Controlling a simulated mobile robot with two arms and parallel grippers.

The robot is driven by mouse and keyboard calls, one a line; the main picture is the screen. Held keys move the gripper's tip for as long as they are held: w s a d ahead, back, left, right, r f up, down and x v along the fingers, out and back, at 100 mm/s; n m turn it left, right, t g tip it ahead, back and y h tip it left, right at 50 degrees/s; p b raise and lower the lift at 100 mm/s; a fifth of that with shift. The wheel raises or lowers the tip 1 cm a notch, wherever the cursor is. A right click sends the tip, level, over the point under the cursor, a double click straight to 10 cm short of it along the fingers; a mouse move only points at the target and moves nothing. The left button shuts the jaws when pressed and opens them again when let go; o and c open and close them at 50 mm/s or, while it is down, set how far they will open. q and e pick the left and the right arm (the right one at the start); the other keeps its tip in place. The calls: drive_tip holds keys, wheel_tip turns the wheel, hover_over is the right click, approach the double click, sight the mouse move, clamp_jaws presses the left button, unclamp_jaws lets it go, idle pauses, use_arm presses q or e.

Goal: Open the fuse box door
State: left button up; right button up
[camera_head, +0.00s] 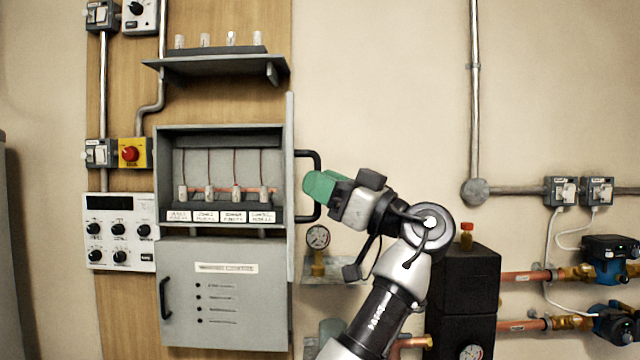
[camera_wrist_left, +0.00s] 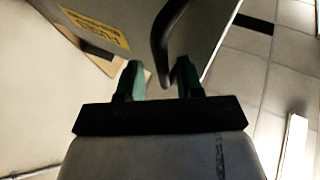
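The fuse box (camera_head: 222,137) is the upper grey cabinet on the wooden panel, and its inside shows, with several fuses and white labels. Its door (camera_head: 290,175) stands swung out at the right side, seen nearly edge-on. The door's black handle (camera_head: 317,170) sticks out to the right. My left gripper (camera_head: 318,187), with green fingertips, is at the handle. In the left wrist view, the fingers (camera_wrist_left: 160,82) are apart, with the black handle (camera_wrist_left: 160,40) reaching between them and gaps visible beside it. The door (camera_wrist_left: 110,20) there carries a yellow label. My right gripper is out of view.
A closed lower cabinet (camera_head: 225,295) with a black handle sits below. A shelf (camera_head: 215,66) with several fuses is above. A gauge (camera_head: 318,237) and a black block (camera_head: 468,285) stand near my arm. Pipes and blue pumps are at the far right.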

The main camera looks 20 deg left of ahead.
use_arm(q)
drive_tip(key=b+v, duration=0.1)
drive_tip(key=v, duration=0.9)
drive_tip(key=shift+b, duration=0.4)
